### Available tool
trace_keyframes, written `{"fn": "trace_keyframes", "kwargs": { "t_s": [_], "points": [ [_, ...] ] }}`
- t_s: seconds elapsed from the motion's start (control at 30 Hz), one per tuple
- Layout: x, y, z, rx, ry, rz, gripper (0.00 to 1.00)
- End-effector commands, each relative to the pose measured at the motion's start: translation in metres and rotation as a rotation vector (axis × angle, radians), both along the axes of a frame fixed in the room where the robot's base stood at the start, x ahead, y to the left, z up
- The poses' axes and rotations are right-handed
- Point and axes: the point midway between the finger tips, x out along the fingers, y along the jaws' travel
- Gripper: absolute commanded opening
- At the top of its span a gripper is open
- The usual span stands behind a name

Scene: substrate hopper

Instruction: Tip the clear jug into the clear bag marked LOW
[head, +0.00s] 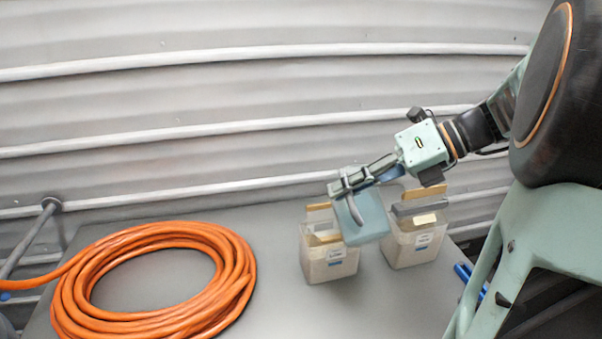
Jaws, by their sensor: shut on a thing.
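My gripper (350,184) is shut on the pale blue, see-through jug (363,219) near its upper edge. The jug hangs slightly tilted and, in the picture, covers the right upper part of the left bag. Whether it touches that bag, and what it holds, I cannot tell. The left clear bag (318,270) stands upright on the table, with pale content and a white and blue label. The right clear bag (409,255) stands just behind and to the right, with a similar label. The label words are too small to read, so I cannot tell which is marked LOW.
The grey table (300,310) bears a large coil of orange hose (240,285) at the left. Tan and grey pieces (418,205) show at the tops of the bags. A blue object (468,277) lies at the right. A ribbed grey wall (250,90) stands behind.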

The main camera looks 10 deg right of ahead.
Motion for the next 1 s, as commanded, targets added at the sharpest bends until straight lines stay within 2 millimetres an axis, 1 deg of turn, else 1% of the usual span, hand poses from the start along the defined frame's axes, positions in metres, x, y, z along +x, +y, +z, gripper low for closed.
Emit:
{"fn": "trace_keyframes", "kwargs": {
  "t_s": [0.03, 0.17, 0.27, 0.33, 0.67, 1.0],
  "points": [
    [0.001, 0.000, 0.006, 0.001, 0.011, 0.002, 0.00],
    [0.004, 0.001, 0.005, 0.000, 0.043, 0.002, 0.00],
    [0.011, 0.002, 0.005, -0.003, 0.113, 0.005, 0.00],
    [0.016, 0.002, -0.001, -0.006, 0.170, 0.007, 0.00],
    [0.045, 0.002, -0.016, -0.017, 0.441, 0.005, 0.00],
    [0.072, 0.003, -0.009, -0.026, 0.665, 0.004, 0.00]
  ]
}}
